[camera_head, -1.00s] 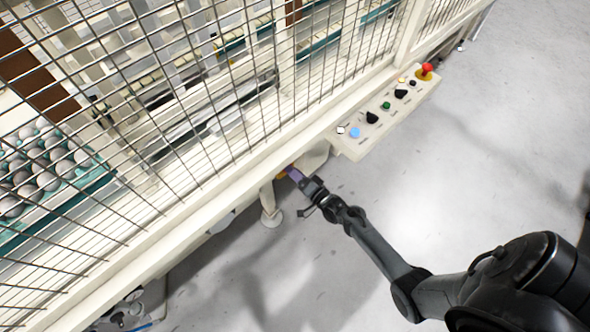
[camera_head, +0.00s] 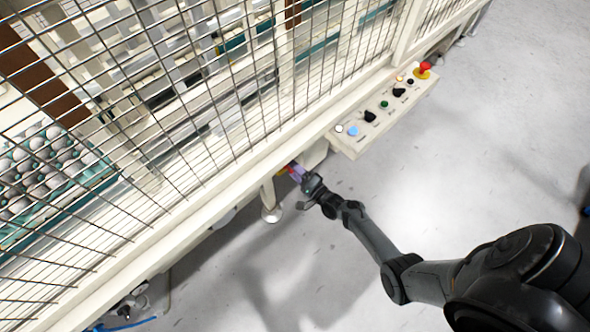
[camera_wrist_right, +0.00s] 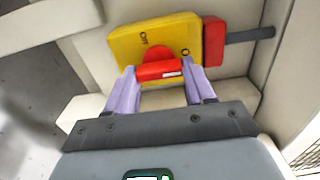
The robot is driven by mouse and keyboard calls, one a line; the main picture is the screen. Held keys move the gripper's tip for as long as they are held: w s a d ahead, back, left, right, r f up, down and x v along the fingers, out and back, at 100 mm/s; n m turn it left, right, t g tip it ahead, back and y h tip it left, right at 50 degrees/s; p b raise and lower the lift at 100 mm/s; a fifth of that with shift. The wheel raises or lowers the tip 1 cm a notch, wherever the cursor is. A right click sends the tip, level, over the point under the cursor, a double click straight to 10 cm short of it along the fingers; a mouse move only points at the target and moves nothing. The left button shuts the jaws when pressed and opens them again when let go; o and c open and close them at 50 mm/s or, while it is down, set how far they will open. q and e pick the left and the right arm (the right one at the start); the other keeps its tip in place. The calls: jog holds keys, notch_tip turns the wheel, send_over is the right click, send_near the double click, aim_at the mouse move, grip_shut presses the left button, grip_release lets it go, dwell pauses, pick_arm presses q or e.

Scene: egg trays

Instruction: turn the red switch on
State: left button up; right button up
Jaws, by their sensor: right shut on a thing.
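The red switch (camera_wrist_right: 160,70) is a red rotary knob on a yellow plate (camera_wrist_right: 128,45) in the right wrist view. The plate has dark lettering, partly hidden. My right gripper (camera_wrist_right: 162,76) has a purple finger at each end of the knob's bar and is shut on it. In the head view, my right gripper (camera_head: 297,173) reaches under the edge of the fenced machine, and only a bit of red and yellow shows at its tips. My left gripper is not in view.
A control panel (camera_head: 352,150) with several buttons and a red emergency knob (camera_head: 424,68) juts out above and right of my right gripper. A wire fence (camera_head: 215,110) encloses the machine and egg trays. The grey floor (camera_head: 440,170) is clear.

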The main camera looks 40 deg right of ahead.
jog(key=o, duration=1)
jog(key=shift+o, duration=0.2)
jog(key=s+p, duration=0.3)
jog(key=s, duration=0.7)
jog(key=shift+s+d, duration=0.2)
jog(key=shift+s, duration=0.2)
